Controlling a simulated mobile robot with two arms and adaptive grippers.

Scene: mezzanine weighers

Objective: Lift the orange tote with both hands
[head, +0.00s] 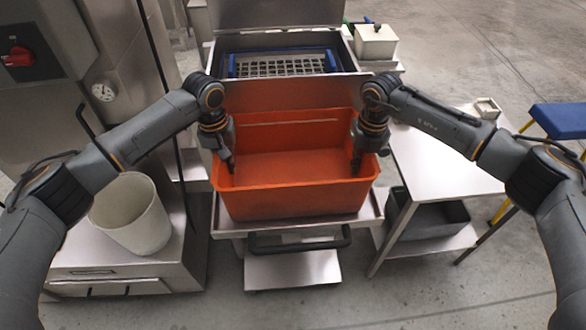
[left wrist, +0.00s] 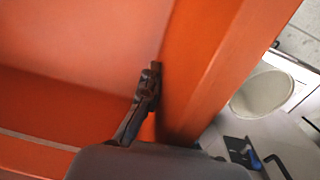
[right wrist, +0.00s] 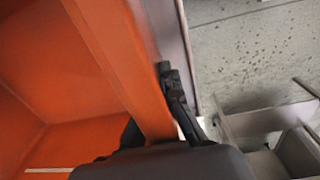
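The orange tote (head: 300,195) is open-topped, looks empty and sits level on a metal stand in the middle of the head view. My left gripper (head: 229,163) is at its left wall. In the left wrist view one finger (left wrist: 150,90) is inside the tote with its tip against the wall (left wrist: 205,70); the other finger is hidden. My right gripper (head: 356,160) is at the right wall. In the right wrist view one finger (right wrist: 172,90) lies along the outer side of the wall (right wrist: 115,60), and part of the other shows inside. Both look closed on the walls.
A metal machine with a blue-edged grid (head: 280,64) stands right behind the tote. A white bin (head: 130,215) stands at left, and a metal side table (head: 440,165) with a grey crate (head: 432,218) below at right. A blue stool (head: 560,120) is further right.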

